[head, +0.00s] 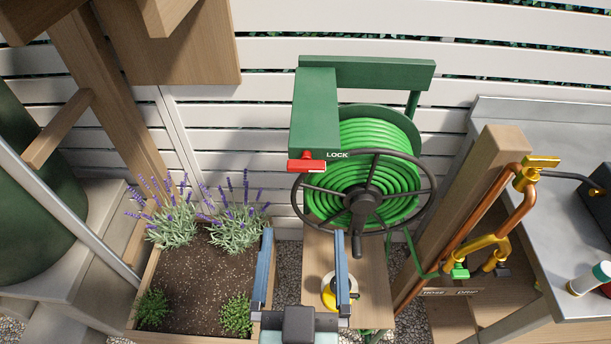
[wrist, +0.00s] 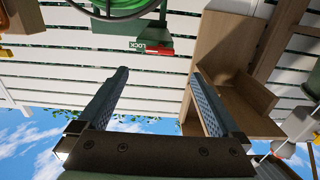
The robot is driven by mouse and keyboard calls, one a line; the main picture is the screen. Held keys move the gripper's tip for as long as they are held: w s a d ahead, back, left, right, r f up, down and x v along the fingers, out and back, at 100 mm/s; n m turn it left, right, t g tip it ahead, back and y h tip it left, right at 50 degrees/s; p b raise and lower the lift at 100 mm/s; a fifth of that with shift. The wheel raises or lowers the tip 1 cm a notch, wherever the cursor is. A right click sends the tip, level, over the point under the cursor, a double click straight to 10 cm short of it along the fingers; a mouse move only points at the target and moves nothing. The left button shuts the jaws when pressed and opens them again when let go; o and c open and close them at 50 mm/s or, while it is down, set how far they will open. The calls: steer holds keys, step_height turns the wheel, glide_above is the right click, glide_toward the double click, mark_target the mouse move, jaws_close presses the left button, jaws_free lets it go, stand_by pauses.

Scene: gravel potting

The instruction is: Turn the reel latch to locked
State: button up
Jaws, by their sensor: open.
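The green hose reel (head: 385,135) is mounted by the white slatted fence, with a coiled green hose and a dark crank wheel (head: 395,158). The red latch (head: 306,162) sits at the lower front of the reel's green box (head: 315,110). Its bar lies roughly level, left of the white LOCK label (head: 337,155). My gripper (head: 303,235) is open and empty, below and nearer than the latch, not touching it. In the wrist view, which is upside down, the latch (wrist: 159,50) shows beyond and between the open fingertips (wrist: 159,73).
A planter (head: 205,275) with lavender is at the lower left. A wooden stand (head: 370,280) with a yellow and white item is below the reel. A wooden post (head: 460,210) with copper pipe and yellow taps is right. The space between gripper and latch looks clear.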

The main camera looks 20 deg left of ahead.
mark_target(306, 171)
steer(key=p+x, duration=0.2)
steer(key=x, duration=0.9)
steer(key=shift+w+a+p, duration=0.15)
steer(key=shift+w+p, duration=0.15)
steer(key=shift+w, duration=0.05)
steer(key=c, duration=1.3)
